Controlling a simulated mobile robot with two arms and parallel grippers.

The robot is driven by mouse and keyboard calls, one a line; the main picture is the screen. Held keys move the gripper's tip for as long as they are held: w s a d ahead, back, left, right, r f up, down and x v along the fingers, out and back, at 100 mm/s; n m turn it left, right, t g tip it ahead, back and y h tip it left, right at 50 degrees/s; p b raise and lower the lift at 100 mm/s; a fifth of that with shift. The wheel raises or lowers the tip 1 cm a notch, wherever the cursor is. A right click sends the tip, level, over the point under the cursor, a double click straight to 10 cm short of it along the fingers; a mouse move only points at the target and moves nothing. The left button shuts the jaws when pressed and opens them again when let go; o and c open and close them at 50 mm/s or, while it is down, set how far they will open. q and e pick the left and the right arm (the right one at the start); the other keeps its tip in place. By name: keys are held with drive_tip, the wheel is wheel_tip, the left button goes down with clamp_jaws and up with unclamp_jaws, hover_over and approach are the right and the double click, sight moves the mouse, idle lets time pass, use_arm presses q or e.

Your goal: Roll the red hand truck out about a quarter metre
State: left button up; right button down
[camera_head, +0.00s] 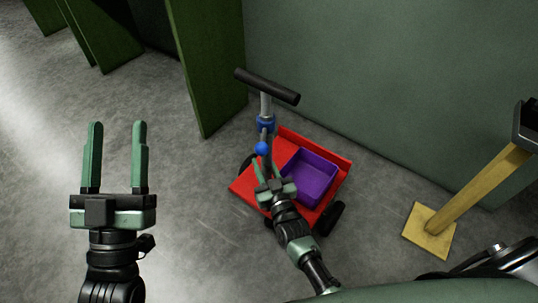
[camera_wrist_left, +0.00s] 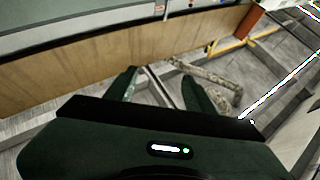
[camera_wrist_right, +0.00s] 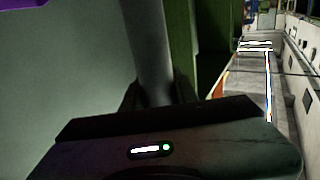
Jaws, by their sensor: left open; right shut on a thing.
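The red hand truck (camera_head: 245,186) stands on the grey floor beside a green wall. It has dark wheels, an upright post with a blue collar (camera_head: 266,124), and a black crossbar handle (camera_head: 267,86) on top. A blue ball (camera_head: 262,149) shows on the post below the collar. A purple bin (camera_head: 311,178) sits on its red deck. My right gripper (camera_head: 264,166) is shut on the truck's post; in the right wrist view the grey post (camera_wrist_right: 151,45) stands between the fingers. My left gripper (camera_head: 117,128) is open and empty, apart from the truck at the left.
A green panel (camera_head: 211,65) stands just behind and left of the truck, with more green panels (camera_head: 103,35) further back. A yellow post on a square base (camera_head: 430,232) stands at the right. The floor (camera_head: 185,185) left of the truck is clear.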

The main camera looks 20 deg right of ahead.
sight(266, 177)
use_arm(q)
drive_tip(key=shift+w+f+g, duration=0.45)
drive_tip(key=shift+f+g, duration=0.05)
drive_tip(key=shift+f, duration=0.3)
use_arm(e)
drive_tip(key=shift+s+a+f, duration=0.1)
drive_tip(key=shift+s+a, duration=0.25)
drive_tip(key=shift+a, duration=0.05)
drive_tip(key=c, duration=1.1)
unclamp_jaws()
drive_tip(key=shift+s, duration=0.25)
drive_tip(key=s, duration=0.2)
drive_tip(key=s+p, duration=0.1)
drive_tip(key=s, duration=0.1)
drive_tip(key=s+p, duration=0.1)
drive_tip(key=s, duration=0.1)
drive_tip(key=shift+s+d, duration=0.25)
drive_tip(key=shift+d, duration=0.05)
use_arm(q)
wheel_tip(266, 177, down, 10)
drive_tip(key=w+a+g+y, duration=0.1)
drive_tip(key=g+y, duration=0.1)
drive_tip(key=g, duration=0.4)
drive_tip(key=shift+w+y, duration=0.2)
drive_tip(key=shift+y, duration=0.1)
use_arm(e)
drive_tip(key=shift+s, duration=0.35)
